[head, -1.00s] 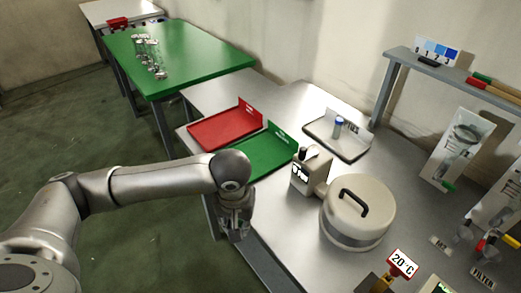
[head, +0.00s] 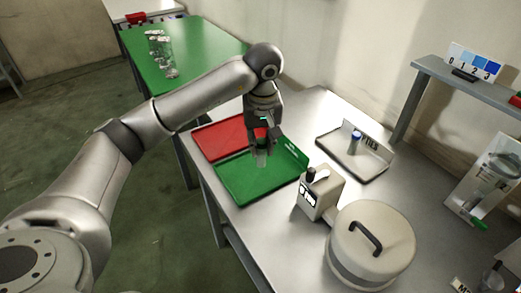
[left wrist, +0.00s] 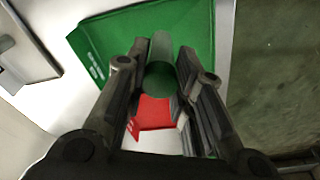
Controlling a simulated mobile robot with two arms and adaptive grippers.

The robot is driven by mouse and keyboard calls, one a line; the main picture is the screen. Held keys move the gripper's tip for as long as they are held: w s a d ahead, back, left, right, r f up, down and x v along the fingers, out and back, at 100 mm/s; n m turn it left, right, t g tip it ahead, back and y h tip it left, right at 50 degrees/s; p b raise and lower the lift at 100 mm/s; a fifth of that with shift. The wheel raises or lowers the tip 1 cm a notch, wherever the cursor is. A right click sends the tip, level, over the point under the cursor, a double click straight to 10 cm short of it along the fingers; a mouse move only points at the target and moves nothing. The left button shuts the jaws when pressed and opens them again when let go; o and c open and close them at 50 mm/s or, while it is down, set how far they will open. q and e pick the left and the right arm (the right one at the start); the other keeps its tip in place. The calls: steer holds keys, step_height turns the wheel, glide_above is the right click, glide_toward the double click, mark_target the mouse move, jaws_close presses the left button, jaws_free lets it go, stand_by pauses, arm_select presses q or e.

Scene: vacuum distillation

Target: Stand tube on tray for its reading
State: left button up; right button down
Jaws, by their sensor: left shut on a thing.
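My left gripper (head: 264,140) is shut on a clear tube (head: 261,158) and holds it upright over the green tray (head: 240,190). In the left wrist view the tube (left wrist: 161,55) sits between the two fingers, with the green tray (left wrist: 120,38) behind it. I cannot tell whether the tube's lower end touches the tray. The red tray (head: 215,138) lies beside the green one, partly behind my arm. It also shows in the left wrist view (left wrist: 152,113) between the fingers. My right gripper is out of view.
A small device (head: 318,195) and a round lidded pot (head: 370,245) stand right of the green tray. A grey tray (head: 340,162) with a blue-capped vial (head: 354,142) lies at the back. A shelf with a colour chart (head: 475,62) is on the right. A green table (head: 205,45) stands behind.

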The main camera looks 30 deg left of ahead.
arm_select(q)
steer(key=w+a+f+p, duration=0.1)
steer(key=w+f, duration=0.1)
steer(key=f, duration=0.1)
steer(key=w+a+f+p, duration=0.1)
steer(key=w+f, duration=0.1)
steer(key=f, duration=0.1)
steer(key=w+a+f+p, duration=0.1)
steer(key=w+f+p, duration=0.1)
steer(key=f, duration=0.1)
steer(key=shift+w+a, duration=0.1)
steer(key=shift+a, duration=0.15)
steer(key=shift+f, duration=0.5)
steer(key=shift+f, duration=0.1)
steer(key=shift+f+b, duration=0.15)
steer(key=shift+b, duration=0.15)
steer(key=o, duration=1)
steer(key=shift+c, duration=0.2)
